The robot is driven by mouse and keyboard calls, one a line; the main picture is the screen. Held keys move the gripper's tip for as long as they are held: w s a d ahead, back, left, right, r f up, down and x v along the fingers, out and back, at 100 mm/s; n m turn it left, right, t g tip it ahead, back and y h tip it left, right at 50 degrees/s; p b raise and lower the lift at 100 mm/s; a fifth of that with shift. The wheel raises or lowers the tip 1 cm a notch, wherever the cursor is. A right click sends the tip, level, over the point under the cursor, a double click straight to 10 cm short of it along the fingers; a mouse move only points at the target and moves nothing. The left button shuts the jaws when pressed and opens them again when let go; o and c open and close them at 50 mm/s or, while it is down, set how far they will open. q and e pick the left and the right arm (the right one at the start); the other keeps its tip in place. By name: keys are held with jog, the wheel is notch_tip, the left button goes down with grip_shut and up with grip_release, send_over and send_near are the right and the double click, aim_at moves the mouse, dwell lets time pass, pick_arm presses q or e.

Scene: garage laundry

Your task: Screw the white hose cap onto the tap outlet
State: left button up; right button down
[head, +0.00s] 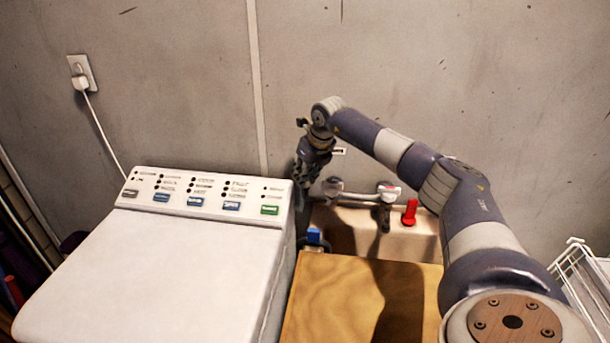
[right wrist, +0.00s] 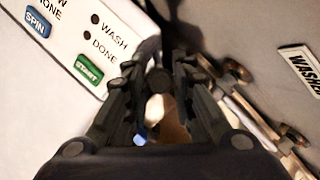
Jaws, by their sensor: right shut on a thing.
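My right gripper (head: 308,185) hangs fingers down just behind the back right corner of the washer. In the right wrist view its two dark fingers (right wrist: 158,75) are close together around something. A dark round shape shows between the tips and a small whitish patch lies below it; the white hose cap cannot be clearly made out. Taps and pipework (head: 388,194) stand along the wall to the right of the gripper, and also show in the right wrist view (right wrist: 230,88). Whether the held thing touches a tap outlet is hidden. My left gripper is out of view.
The white washer (head: 160,265) with its button panel is close on the left. A red handle (head: 409,212) and a blue part (head: 314,237) are near the pipework. A wooden top (head: 335,305) lies in front. A white wire rack (head: 575,265) stands at right.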

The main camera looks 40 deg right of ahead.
jog(key=shift+r+m+h+p, duration=0.15)
jog(key=shift+m+h+p, duration=0.15)
jog(key=shift+m+p, duration=0.25)
jog(key=shift+m+h, duration=0.4)
jog(key=shift+m, duration=0.65)
jog(key=shift+d+m+g+h+p, duration=0.1)
jog(key=shift+m+g+h+p, duration=0.3)
jog(key=shift+m, duration=0.8)
jog(key=m, duration=0.2)
jog(key=shift+m+g+h, duration=0.4)
jog(key=m+g, duration=0.1)
jog(key=m, duration=0.2)
jog(key=shift+f+h, duration=0.2)
jog(key=shift+h, duration=0.2)
